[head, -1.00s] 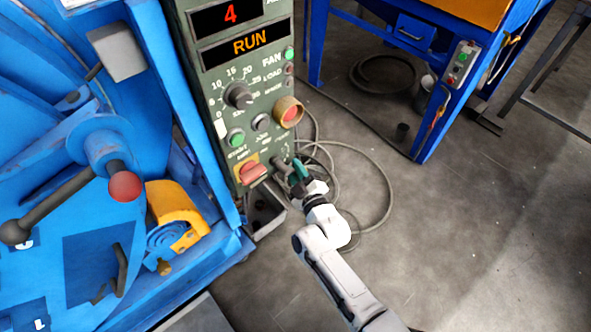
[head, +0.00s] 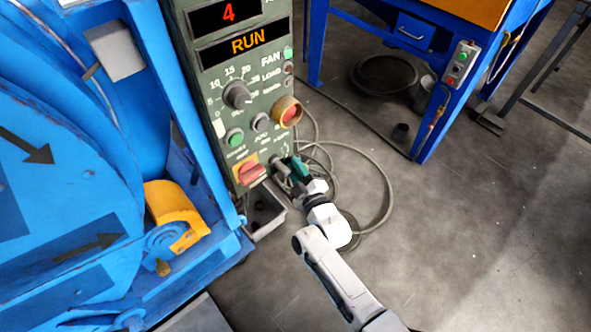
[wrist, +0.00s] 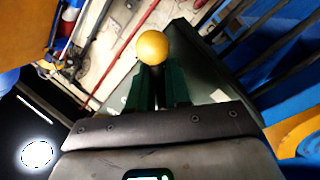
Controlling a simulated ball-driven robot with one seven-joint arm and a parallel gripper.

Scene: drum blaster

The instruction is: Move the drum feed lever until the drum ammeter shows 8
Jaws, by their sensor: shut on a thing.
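The green control panel (head: 235,100) carries a red display (head: 228,13) that reads 4, with its label cut off at the top edge. My gripper (head: 298,170), with green fingers, is at the panel's lower right corner, beside a small grey lever part (head: 280,167). In the wrist view my gripper (wrist: 160,90) is shut on a dark stem topped by a yellow ball knob (wrist: 152,47), which looks like the drum feed lever. The knob is not clear in the head view, where the fingers and panel edge hide most of the lever.
An orange display (head: 250,41) reads RUN. A selector dial (head: 237,95), buttons and a red rotary switch (head: 252,173) are close above and left of my gripper. The blue drum machine (head: 60,200) fills the left. A cable coil (head: 370,215) lies on the floor behind.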

